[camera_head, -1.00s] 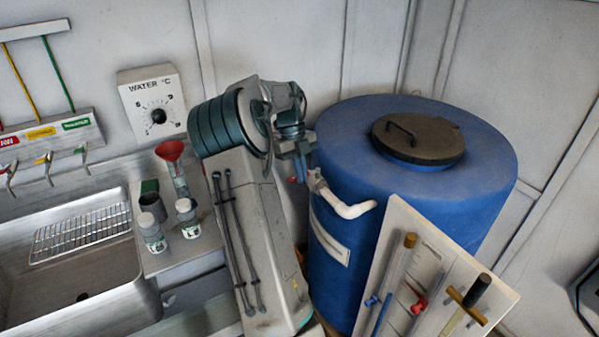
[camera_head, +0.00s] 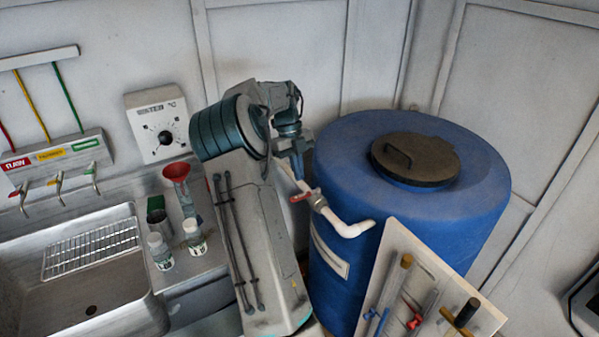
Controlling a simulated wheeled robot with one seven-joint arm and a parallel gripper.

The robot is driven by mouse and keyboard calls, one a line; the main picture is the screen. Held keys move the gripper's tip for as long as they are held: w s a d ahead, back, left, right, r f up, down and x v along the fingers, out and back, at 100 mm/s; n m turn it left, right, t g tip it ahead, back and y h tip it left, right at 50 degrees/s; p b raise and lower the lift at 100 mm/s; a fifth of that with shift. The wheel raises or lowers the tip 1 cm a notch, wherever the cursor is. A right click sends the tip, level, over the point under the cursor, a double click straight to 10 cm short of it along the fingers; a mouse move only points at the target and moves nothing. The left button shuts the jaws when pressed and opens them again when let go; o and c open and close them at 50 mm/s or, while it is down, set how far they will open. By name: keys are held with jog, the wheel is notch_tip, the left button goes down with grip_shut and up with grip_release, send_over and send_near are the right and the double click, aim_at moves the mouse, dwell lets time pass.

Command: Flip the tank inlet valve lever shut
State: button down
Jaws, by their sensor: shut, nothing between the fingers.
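The blue tank (camera_head: 340,190) stands right of centre with a dark round lid (camera_head: 415,158) on top. A white inlet pipe (camera_head: 350,229) runs up and left from its side. A small red valve lever (camera_head: 302,196) sits on this pipe, left of a metallic fitting. The lever appears to lie across the pipe, though it is small in the picture. My gripper (camera_head: 299,174) is shut and empty, just above the lever at the tank's left side. A small gap seems to show between them; I cannot tell whether they touch. My arm hides the pipe's far end.
A sink (camera_head: 75,285) with a wire rack (camera_head: 92,250) is at left. Bottles (camera_head: 193,237) and a red funnel (camera_head: 177,172) stand on the counter beside my arm. A tilted board (camera_head: 440,285) with coloured handles stands before the tank. A water dial (camera_head: 158,125) hangs on the wall.

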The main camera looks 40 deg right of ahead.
jog(key=shift+p+v, duration=1)
jog(key=shift+v, duration=0.45)
jog(key=shift+d, duration=0.1)
jog(key=s+a+r+n+t+b, duration=0.1)
jog(key=s+a+r+n+t, duration=0.15)
jog(key=a+n, duration=0.75)
jog(key=s+a+r+n+t+b, duration=0.2)
jog(key=a+r+n, duration=0.1)
jog(key=a+n, duration=0.7)
jog(key=s+a+f+n+t+b, duration=0.1)
jog(key=s+a+n, duration=0.5)
jog(key=a+n, duration=0.2)
jog(key=s+a+f+n+t, duration=0.1)
jog(key=s+a+n+t, duration=0.1)
jog(key=s+a+n, duration=0.4)
jog(key=a+n, duration=0.2)
jog(key=n, duration=0.1)
jog(key=shift+s+a+f+n+h+b, duration=0.25)
jog(key=shift+s+a+n+h+b, duration=0.05)
jog(key=shift+s+a+n+b, duration=0.1)
